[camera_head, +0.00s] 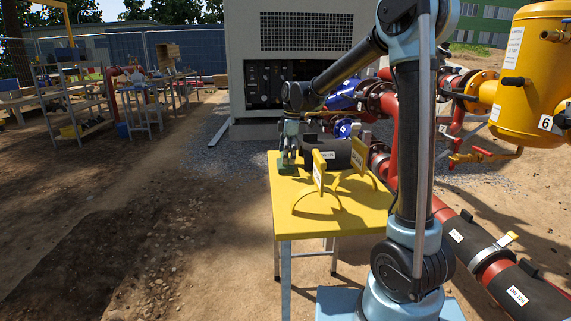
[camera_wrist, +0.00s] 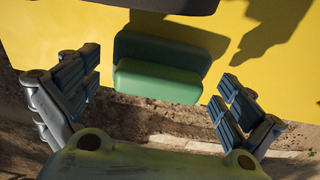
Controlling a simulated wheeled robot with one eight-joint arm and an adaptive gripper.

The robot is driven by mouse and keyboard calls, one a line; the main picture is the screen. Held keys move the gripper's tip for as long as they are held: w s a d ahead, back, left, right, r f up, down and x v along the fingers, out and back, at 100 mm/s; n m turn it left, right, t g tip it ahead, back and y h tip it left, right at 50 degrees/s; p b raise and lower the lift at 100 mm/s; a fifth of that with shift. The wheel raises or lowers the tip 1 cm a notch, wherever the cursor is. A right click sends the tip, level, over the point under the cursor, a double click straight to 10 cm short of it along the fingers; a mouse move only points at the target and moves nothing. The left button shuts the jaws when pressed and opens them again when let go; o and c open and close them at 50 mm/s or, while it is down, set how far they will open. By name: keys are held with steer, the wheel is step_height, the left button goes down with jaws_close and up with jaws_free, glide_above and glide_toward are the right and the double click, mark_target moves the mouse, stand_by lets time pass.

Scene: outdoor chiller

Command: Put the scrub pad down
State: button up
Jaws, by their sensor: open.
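The green scrub pad (camera_wrist: 160,78) lies on the yellow table (camera_wrist: 60,25) close to its edge, in the wrist view. A darker green upper part and a lighter green side of it show. My gripper (camera_wrist: 162,95) is open, with one finger on each side of the pad and visible gaps between. In the head view my gripper (camera_head: 287,160) points down at the far left corner of the yellow table (camera_head: 345,220). The pad is a small green patch (camera_head: 284,166) there, mostly hidden by the gripper.
A dark cylinder (camera_head: 338,152) lies along the back of the table. Yellow arched pieces with upright tags (camera_head: 318,168) stand in the middle. Red and black pipes (camera_head: 480,255) run along the right. Shelves (camera_head: 75,105) stand far left. Open dirt lies left of the table.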

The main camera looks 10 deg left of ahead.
step_height(320, 180, up, 10)
steer(key=d, duration=0.1)
steer(key=shift+w+f, duration=0.2)
steer(key=shift+f, duration=0.05)
